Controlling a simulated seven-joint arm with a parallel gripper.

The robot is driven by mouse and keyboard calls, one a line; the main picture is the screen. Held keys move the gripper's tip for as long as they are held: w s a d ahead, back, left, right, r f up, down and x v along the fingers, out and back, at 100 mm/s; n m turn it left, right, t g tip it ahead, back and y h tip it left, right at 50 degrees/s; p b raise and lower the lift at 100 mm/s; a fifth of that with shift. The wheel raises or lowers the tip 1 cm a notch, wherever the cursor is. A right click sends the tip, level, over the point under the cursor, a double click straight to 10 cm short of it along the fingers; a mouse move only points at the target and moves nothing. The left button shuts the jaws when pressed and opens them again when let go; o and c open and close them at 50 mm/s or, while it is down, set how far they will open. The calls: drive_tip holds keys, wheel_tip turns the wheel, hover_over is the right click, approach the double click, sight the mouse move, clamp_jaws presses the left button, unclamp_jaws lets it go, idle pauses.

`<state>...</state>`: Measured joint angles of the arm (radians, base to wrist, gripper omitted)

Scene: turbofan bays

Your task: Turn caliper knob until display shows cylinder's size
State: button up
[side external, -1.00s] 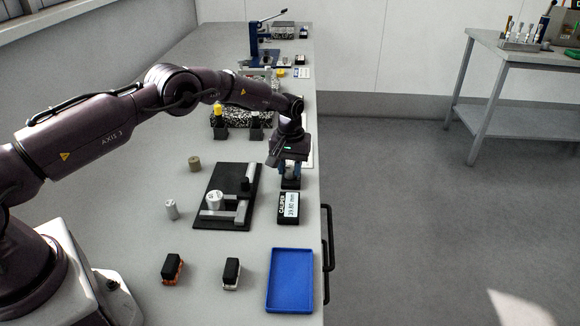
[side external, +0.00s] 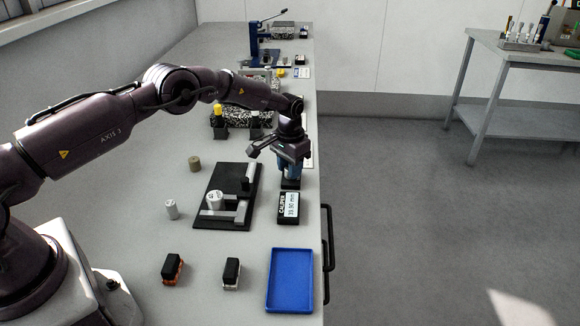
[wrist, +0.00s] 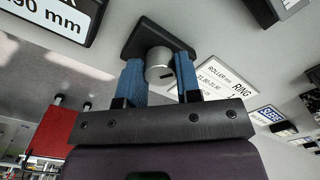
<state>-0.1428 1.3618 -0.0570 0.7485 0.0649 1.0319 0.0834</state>
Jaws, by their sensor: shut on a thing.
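The caliper's knob (wrist: 158,64) is a grey cylinder with a dark mark, on a black base (wrist: 133,44). My gripper (wrist: 157,72) is shut on it, a blue fingertip on each side. In the side view my gripper (side external: 288,174) stands upright over the knob and hides it. The caliper display (side external: 289,207) shows a number in mm; in the wrist view the display (wrist: 52,15) is cut off and ends in "90 mm". A silver cylinder (side external: 215,199) stands by the grey caliper jaws (side external: 218,216) on a black plate (side external: 213,178); I cannot tell whether they touch it.
A small grey cylinder (side external: 171,209) and a brown one (side external: 194,163) stand left of the plate. A blue tray (side external: 290,281) and two black-topped blocks (side external: 231,273) (side external: 173,269) lie in front. A printed roller and ring card (wrist: 222,80) lies beyond the knob.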

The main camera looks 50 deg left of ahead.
drive_tip(key=m, duration=0.4)
drive_tip(key=shift+m, duration=0.3)
idle(0.3)
drive_tip(key=o, duration=0.9)
drive_tip(key=shift+r, duration=0.15)
wheel_tip(320, 180, up, 13)
drive_tip(key=shift+f, duration=0.1)
